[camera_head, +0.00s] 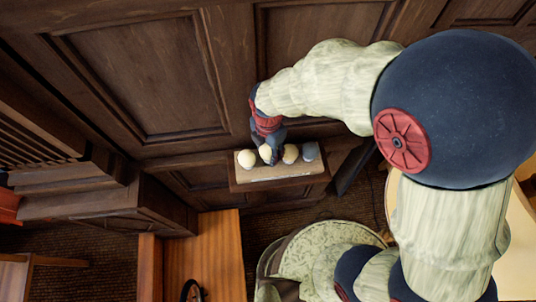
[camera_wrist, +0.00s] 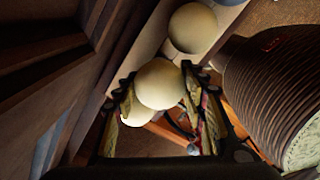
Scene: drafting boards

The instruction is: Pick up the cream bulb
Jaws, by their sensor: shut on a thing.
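Three rounded cream bulbs sit in a row at a small wall shelf. The middle cream bulb (camera_head: 265,153) is between the fingers of my gripper (camera_head: 269,155), which reach down to it from above. In the wrist view this bulb (camera_wrist: 160,88) fills the space between the fingertips of my gripper (camera_wrist: 158,78), which is shut on it. Whether it touches the shelf cannot be told. A second cream bulb (camera_head: 246,159) is close on the left, partly hidden behind the held one in the wrist view. A third cream bulb (camera_head: 290,153) is on the right.
The narrow shelf (camera_head: 280,172) juts from dark wood panelling. A grey-blue object (camera_head: 310,150) stands at its right end. An orange-brown wooden bench (camera_head: 220,255) is below. A dark ribbed object (camera_wrist: 265,85) is at the right of the wrist view.

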